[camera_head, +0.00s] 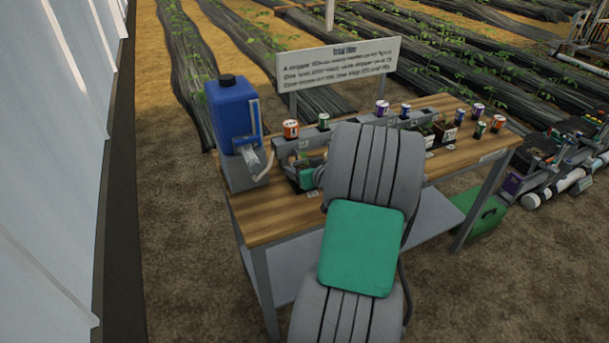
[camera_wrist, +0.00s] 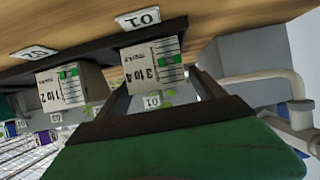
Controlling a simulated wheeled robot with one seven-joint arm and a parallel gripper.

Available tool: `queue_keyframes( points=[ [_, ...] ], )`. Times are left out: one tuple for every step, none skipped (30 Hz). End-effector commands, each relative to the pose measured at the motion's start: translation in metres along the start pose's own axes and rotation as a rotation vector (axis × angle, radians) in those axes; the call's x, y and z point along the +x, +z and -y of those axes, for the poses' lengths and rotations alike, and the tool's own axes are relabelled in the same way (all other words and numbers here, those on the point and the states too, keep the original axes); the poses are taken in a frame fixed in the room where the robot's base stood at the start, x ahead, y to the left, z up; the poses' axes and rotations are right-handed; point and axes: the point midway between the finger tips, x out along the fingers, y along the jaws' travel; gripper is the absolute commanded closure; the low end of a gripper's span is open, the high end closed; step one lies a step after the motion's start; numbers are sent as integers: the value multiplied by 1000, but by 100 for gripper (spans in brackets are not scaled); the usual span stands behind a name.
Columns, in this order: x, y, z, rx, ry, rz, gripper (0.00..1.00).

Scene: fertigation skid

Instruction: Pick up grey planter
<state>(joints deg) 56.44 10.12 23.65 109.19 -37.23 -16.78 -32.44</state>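In the wrist view, a small grey box-shaped planter (camera_wrist: 152,65) with a white "3 to 4" label and green marks appears upside down between my gripper's fingers. My gripper (camera_wrist: 162,82) is open, with one dark finger on each side of the planter's near end. Whether the fingers touch it is unclear. A similar grey planter (camera_wrist: 70,84), labelled "1 to 2", stands beside it at left. In the head view, my gripper (camera_head: 305,178) is low at the bench's left half, partly behind my arm, and the planters by it are too small to tell apart.
A blue jug (camera_head: 232,112) on a grey stand is left of my gripper on the wooden bench (camera_head: 265,215). Several coloured cans and dark pots line the back and right. A sign (camera_head: 338,62) stands behind. A green crate (camera_head: 480,215) is below right.

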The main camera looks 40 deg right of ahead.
Motion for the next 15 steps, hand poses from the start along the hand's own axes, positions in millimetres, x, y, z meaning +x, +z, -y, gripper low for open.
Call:
queue_keyframes(
  points=[
    [0,0,0,0,0,0,27],
    [0,0,0,0,0,0,29],
    [0,0,0,0,0,0,32],
    [0,0,0,0,0,0,35],
    [0,0,0,0,0,0,37],
    [0,0,0,0,0,0,40],
    [0,0,0,0,0,0,43],
    [0,0,0,0,0,0,45],
    [0,0,0,0,-1,0,49],
    [0,0,0,0,-1,0,51],
    [0,0,0,0,-1,0,54],
    [0,0,0,0,-1,0,57],
    [0,0,0,0,-1,0,59],
    [0,0,0,0,-1,0,62],
    [0,0,0,0,-1,0,65]
  ],
)
